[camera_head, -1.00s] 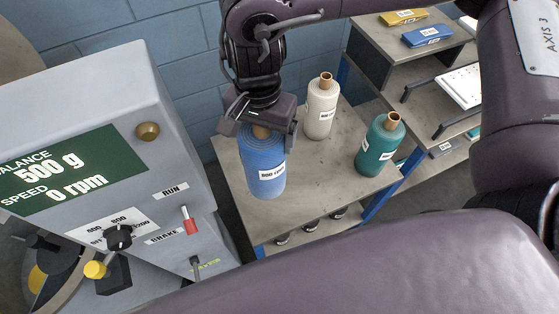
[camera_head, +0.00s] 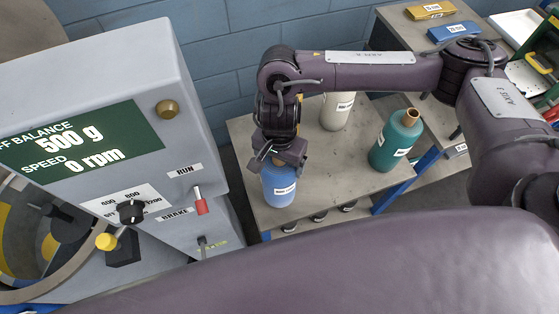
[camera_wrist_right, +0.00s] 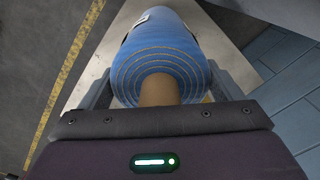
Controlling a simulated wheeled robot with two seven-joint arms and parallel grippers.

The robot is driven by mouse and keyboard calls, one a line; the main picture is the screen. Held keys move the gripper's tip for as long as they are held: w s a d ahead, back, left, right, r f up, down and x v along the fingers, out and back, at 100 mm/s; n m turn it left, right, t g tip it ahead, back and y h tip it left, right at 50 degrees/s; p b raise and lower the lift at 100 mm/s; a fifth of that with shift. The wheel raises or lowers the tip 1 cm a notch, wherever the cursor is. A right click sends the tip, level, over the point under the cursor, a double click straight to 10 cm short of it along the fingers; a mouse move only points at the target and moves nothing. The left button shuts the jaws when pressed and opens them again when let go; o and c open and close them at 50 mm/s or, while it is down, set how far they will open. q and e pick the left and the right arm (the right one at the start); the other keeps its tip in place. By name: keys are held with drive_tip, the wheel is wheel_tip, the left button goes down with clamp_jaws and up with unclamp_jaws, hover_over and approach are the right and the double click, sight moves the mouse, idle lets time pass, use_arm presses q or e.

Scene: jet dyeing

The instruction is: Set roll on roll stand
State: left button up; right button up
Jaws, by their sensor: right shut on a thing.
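My right gripper (camera_head: 278,158) is shut on the top end of the blue roll (camera_head: 279,189), with a brown core poking up between the fingers. The roll has a white label and stands about upright over the front left part of the grey-topped stand (camera_head: 340,182). I cannot tell whether its base touches the top. In the right wrist view the blue roll (camera_wrist_right: 165,45) is between the two fingers (camera_wrist_right: 158,88). A cream roll (camera_head: 335,112) and a green roll (camera_head: 396,140) stand upright on the stand. My left gripper is not in view.
A grey machine (camera_head: 105,130) with a display reading 500 g and 0 rpm stands close at the left. The stand's middle and front right are clear.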

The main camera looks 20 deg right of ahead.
drive_tip(key=shift+f, duration=0.4)
drive_tip(key=shift+f, duration=0.2)
drive_tip(key=o, duration=1.5)
drive_tip(key=shift+o, duration=0.2)
drive_tip(key=shift+r, duration=0.1)
drive_tip(key=shift+r, duration=0.5)
wheel_tip(320, 180, up, 11)
drive_tip(key=shift+r, duration=0.1)
